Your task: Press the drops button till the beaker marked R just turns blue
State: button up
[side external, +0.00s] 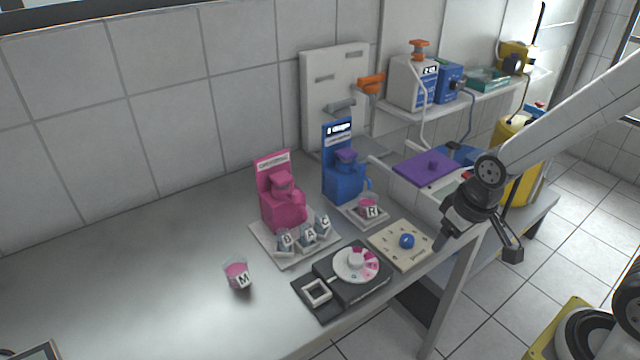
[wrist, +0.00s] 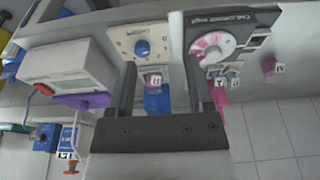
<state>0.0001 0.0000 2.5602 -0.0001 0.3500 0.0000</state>
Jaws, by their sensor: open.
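The beaker marked R (side external: 369,207) stands on the small tray of the blue dispenser (side external: 344,180), and its contents look pink. It also shows in the wrist view (wrist: 153,79), between my fingers. A blue round knob (side external: 407,241) sits on a beige panel (side external: 385,237) in front of that dispenser; the wrist view shows the knob too (wrist: 142,48). I cannot read which control is labelled drops. My gripper (side external: 477,245) is open and empty, to the right of the beige panel and apart from it. Both fingers show in the wrist view (wrist: 160,62).
A pink dispenser (side external: 281,205) has small beakers marked B, A and C before it. A pink beaker marked M (side external: 238,275) stands at left. A dark unit with a white dial (side external: 355,263) is left of the panel. A purple plate (side external: 427,167) lies behind my gripper.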

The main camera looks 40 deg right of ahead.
dwell(0.4)
jog(key=shift+w, duration=0.1)
jog(key=c, duration=0.8)
jog(key=shift+w, duration=0.3)
grip_shut()
jog(key=w+d+r+t, duration=0.2)
jog(key=w+t, duration=0.4)
jog(key=w, duration=0.5)
jog(key=w+d+r+t, duration=0.2)
jog(key=w+r+t, duration=0.2)
jog(key=w, duration=0.8)
jog(key=shift+d+t, duration=0.3)
jog(key=shift+t, duration=1)
jog(key=shift+w+r, duration=0.1)
